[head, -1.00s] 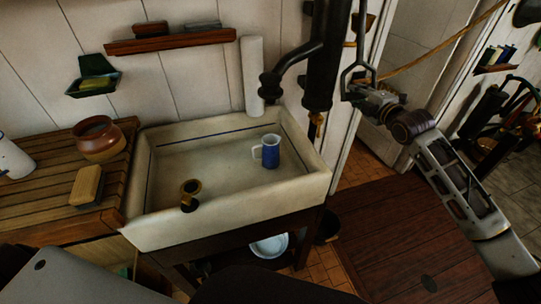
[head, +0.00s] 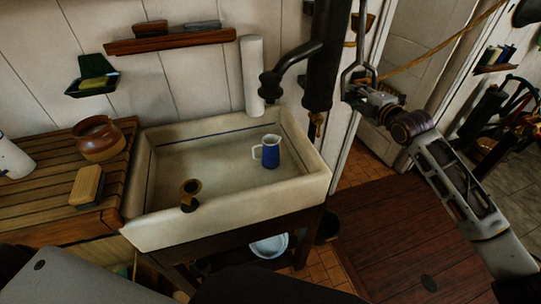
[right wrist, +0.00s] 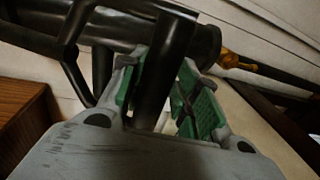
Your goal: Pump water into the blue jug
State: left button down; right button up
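The blue jug (head: 271,153), with a pale rim and handle, stands upright in the stone sink (head: 215,222), toward its right rear. The black pump (head: 322,75) stands behind the sink's right end. Its spout (head: 270,85) hangs above the jug, and no water stream shows. My right gripper (head: 362,92) is at the pump handle (head: 362,52), right of the pump. In the right wrist view the dark handle bar (right wrist: 160,75) runs between the green finger pads; whether they clamp it I cannot tell. My left gripper is not in view.
A wooden drainboard left of the sink holds a brown pot (head: 98,138) and a brush (head: 87,186). A brass drain fitting (head: 189,193) is in the sink. A white basin (head: 269,246) is below it. A wall shelf (head: 170,41) hangs above.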

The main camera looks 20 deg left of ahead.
aim_at(361, 98)
jog(key=o, duration=0.5)
jog(key=shift+w+f, duration=0.1)
jog(key=shift+f, duration=0.45)
jog(key=shift+c, duration=0.2)
jog(key=shift+w+r, duration=0.1)
jog(key=shift+w, duration=0.05)
jog(key=shift+r, duration=0.2)
jog(key=shift+s+d+r+p, duration=0.15)
jog(key=shift+s+d+p, duration=0.15)
jog(key=shift+s, duration=0.2)
jog(key=shift+p+v, duration=0.4)
jog(key=shift+v, duration=0.7)
jog(key=shift+s+d+r, duration=0.1)
jog(key=shift+s+d, duration=0.2)
jog(key=shift+s, duration=0.05)
jog(key=shift+p+v, duration=0.75)
jog(key=shift+v, duration=0.75)
pick_arm(q)
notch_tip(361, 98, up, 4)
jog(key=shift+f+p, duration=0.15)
jog(key=shift+p, duration=0.25)
pick_arm(e)
jog(key=v, duration=0.2)
jog(key=shift+s+d+r, duration=0.1)
jog(key=shift+s+d, duration=0.05)
jog(key=shift+s, duration=0.25)
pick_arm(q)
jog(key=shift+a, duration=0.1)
